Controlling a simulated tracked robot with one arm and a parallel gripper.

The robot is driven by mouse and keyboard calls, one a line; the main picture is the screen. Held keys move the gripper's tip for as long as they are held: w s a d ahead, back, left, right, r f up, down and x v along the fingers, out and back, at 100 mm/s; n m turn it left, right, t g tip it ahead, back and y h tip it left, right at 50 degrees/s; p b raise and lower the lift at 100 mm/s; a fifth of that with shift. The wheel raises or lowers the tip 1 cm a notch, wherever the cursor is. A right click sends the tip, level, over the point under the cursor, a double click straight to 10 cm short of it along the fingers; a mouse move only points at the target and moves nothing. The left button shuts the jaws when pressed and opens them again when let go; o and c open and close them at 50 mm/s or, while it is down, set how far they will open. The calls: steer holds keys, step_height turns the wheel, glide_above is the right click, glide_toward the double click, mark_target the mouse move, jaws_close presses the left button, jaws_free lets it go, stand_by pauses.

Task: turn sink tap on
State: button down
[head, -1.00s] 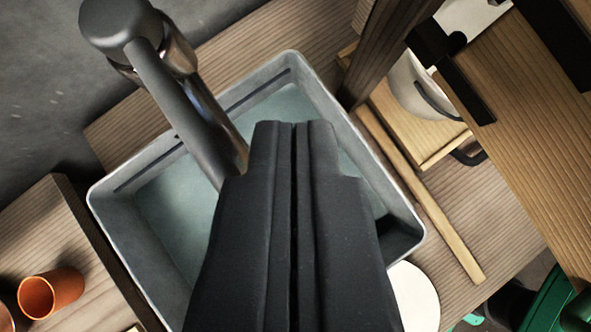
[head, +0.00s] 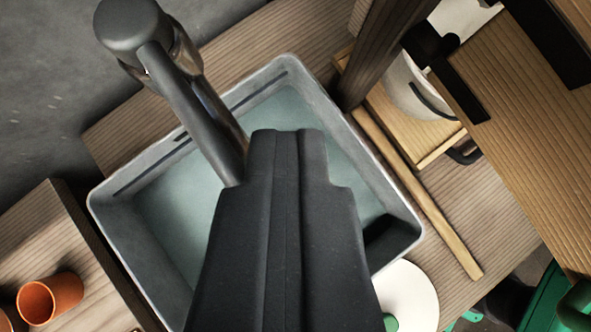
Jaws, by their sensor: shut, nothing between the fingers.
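The dark grey sink tap (head: 193,110) stands at the upper left behind the sink. It has a round top (head: 131,27) and a spout slanting down to the right over the basin. The grey sink (head: 118,214) is a square basin set in the wooden counter, with a pale blue-green inside. My gripper (head: 287,133) is shut and empty, its fingertips above the basin to the right of the spout's lower end. It hides the middle of the sink and the spout's tip. I cannot tell whether the gripper touches the spout.
A wooden post (head: 372,58) stands behind the sink's right side. A white pot (head: 418,88) is on a wooden board at the upper right. A wooden shelf (head: 530,130) overhangs the right. Orange cups (head: 50,297) are at the lower left, and a white plate (head: 409,294) is at the lower right.

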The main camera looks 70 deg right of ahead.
steer(key=w+a+r+p, duration=0.1)
steer(key=a+r+p, duration=0.5)
steer(key=shift+w+a+r+p, duration=0.2)
steer(key=shift+w+r+p, duration=0.1)
steer(key=shift+r+p, duration=0.1)
steer(key=shift+d, duration=0.1)
stand_by(0.3)
